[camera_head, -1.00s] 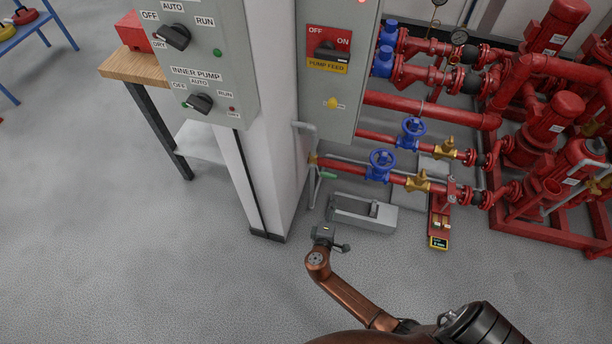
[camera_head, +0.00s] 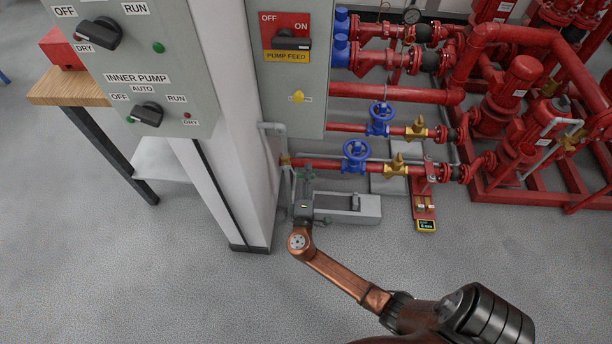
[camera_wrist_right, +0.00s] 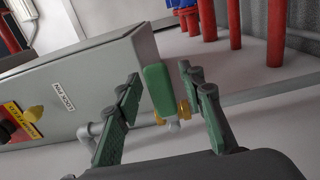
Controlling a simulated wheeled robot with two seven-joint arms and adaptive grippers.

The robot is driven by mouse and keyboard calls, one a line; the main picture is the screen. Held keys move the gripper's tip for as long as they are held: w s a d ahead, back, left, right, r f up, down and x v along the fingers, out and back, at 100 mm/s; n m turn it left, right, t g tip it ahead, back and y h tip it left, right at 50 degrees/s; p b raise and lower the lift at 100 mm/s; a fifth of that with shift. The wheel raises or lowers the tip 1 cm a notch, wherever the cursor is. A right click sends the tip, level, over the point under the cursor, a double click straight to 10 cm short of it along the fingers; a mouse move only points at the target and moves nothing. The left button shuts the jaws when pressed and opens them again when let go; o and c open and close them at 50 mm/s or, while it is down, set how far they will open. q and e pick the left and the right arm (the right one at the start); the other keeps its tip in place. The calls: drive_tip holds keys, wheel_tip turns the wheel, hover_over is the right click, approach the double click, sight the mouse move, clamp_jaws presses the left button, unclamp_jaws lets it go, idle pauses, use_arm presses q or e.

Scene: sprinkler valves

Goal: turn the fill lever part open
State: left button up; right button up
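The fill lever's green handle (camera_wrist_right: 158,90) shows in the right wrist view, with brass valve parts beside it and a pale round tip below. My right gripper (camera_wrist_right: 162,78) is open, one dark green finger on each side of the handle. Gaps show between fingers and handle, so it does not look gripped. In the head view my right gripper (camera_head: 304,181) is at the red pipe's left end, just right of the brass fitting (camera_head: 285,160). It largely hides the lever there. My left gripper is not in view.
The grey pump feed cabinet (camera_head: 291,95) hangs just above the gripper. A white column (camera_head: 228,160) stands to the left. Blue handwheels (camera_head: 356,153) and red pipes lie to the right. A grey floor bracket (camera_head: 362,215) is close by. The floor in front is clear.

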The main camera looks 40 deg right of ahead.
drive_tip(key=shift+c, duration=0.6)
clamp_jaws()
